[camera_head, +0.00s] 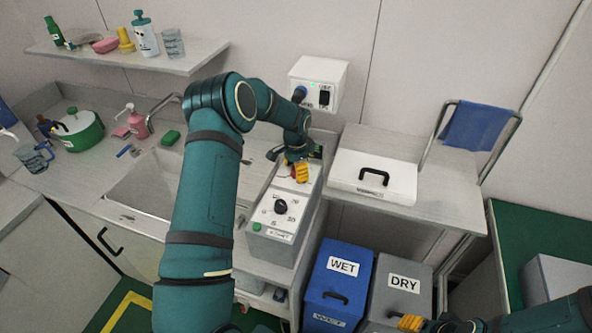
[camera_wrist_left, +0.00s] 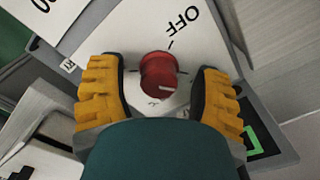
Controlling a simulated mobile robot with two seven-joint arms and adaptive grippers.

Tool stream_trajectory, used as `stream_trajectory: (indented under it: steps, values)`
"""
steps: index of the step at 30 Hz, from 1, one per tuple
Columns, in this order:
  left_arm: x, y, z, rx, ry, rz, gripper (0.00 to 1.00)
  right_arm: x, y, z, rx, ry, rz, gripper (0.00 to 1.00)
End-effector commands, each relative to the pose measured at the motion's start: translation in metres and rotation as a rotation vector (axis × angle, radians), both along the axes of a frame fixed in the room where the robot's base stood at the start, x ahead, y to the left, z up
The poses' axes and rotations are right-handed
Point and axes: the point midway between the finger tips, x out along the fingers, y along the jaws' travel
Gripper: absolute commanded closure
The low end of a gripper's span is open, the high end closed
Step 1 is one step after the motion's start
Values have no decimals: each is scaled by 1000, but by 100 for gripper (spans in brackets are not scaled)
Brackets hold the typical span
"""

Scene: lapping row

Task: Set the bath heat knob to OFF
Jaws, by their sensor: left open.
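A red knob (camera_wrist_left: 158,75) sits on a pale panel in the left wrist view. A pale mark on the knob's face is low, on the side away from OFF. My left gripper (camera_head: 298,172) is over the far part of a grey control box (camera_head: 270,247) in the head view. Its yellow fingers stand open on either side of the red knob, with visible gaps. My right gripper (camera_head: 410,322) shows only a yellow fingertip at the bottom right; its jaw opening cannot be seen.
A black knob (camera_head: 281,207) and a green button (camera_head: 257,227) are on the box's nearer part. A white switch box (camera_head: 318,83) is on the wall behind. A white lidded case (camera_head: 345,168) stands to the right. A sink (camera_head: 150,185) lies left.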

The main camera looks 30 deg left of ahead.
Motion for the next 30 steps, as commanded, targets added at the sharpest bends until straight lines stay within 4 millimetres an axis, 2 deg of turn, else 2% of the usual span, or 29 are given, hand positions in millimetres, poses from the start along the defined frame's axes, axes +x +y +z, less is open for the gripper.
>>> stream_trajectory:
  steps: [11, 12, 16, 17, 30]
  values:
    - [0, 0, -4, 0, 0, 0, 37, 0, 0, 0, 0, 0, 0, 53]
    - [0, 0, -4, 0, 0, 0, 51, 0, 0, 0, 0, 0, 0, 53]
    - [0, 0, -4, 0, 0, 0, 97, 0, 0, 0, 0, 0, 0, 53]
    - [0, 0, -4, 0, 0, 0, 100, 0, 0, 0, 0, 0, 0, 53]
    - [0, -1, -5, 1, 1, 71, 100, 0, 0, -7, -1, 0, 0, 53]
